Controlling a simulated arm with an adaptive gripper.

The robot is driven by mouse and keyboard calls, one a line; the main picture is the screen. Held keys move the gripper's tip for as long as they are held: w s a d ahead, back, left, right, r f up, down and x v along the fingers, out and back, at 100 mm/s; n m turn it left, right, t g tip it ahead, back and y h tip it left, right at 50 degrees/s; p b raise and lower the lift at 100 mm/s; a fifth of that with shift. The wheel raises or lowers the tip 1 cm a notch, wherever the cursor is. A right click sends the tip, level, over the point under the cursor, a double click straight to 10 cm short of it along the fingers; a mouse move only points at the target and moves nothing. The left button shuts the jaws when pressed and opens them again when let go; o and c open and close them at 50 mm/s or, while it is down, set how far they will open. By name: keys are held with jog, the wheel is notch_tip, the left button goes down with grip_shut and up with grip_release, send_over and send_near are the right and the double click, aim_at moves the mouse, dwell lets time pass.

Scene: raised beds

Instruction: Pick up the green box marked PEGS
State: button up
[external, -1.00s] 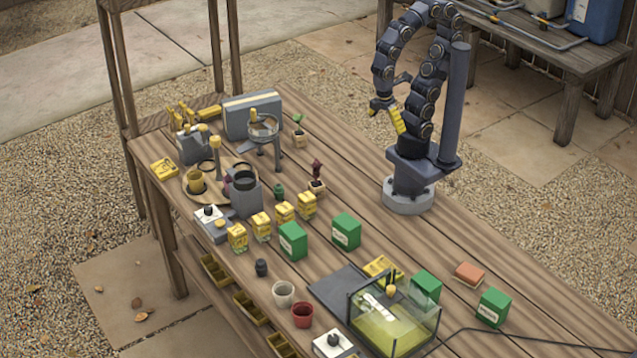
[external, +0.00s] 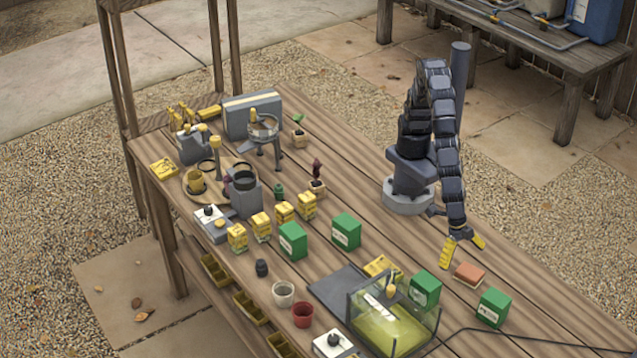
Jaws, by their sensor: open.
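Several green boxes with pale labels stand on the wooden bench in the external view. Another (external: 425,291) stands behind the clear-walled case, and one (external: 493,308) stands at the right. The labels are too small to read, so I cannot tell which is marked PEGS. My gripper (external: 464,252) is open and empty, with its yellow fingers spread. It appears above the bench near the orange block, up-picture of the two right-hand green boxes and apart from them.
A clear-walled case (external: 393,327), a yellow packet (external: 383,268) and a dark flat plate (external: 336,291) are close by. A black cable (external: 540,341) crosses the right end.

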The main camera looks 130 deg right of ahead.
aim_at(492, 303)
jog(key=s+a+f+n, duration=0.1)
jog(key=s+a+f, duration=0.1)
jog(key=s+a+f+n, duration=0.1)
jog(key=a+f, duration=0.1)
jog(key=a, duration=0.1)
jog(key=s+a+f+n, duration=0.1)
jog(key=s+a+f, duration=0.1)
jog(key=a, duration=0.1)
jog(key=shift+s, duration=0.35)
jog(key=shift+x, duration=0.8)
jog(key=shift+y, duration=0.3)
jog(key=shift+d+x, duration=0.15)
jog(key=shift+x, duration=1.4)
jog(key=shift+d+x, duration=0.1)
jog(key=shift+x, duration=1.4)
jog(key=shift+w+f, duration=0.1)
jog(key=shift+w, duration=0.1)
jog(key=c, duration=1.1)
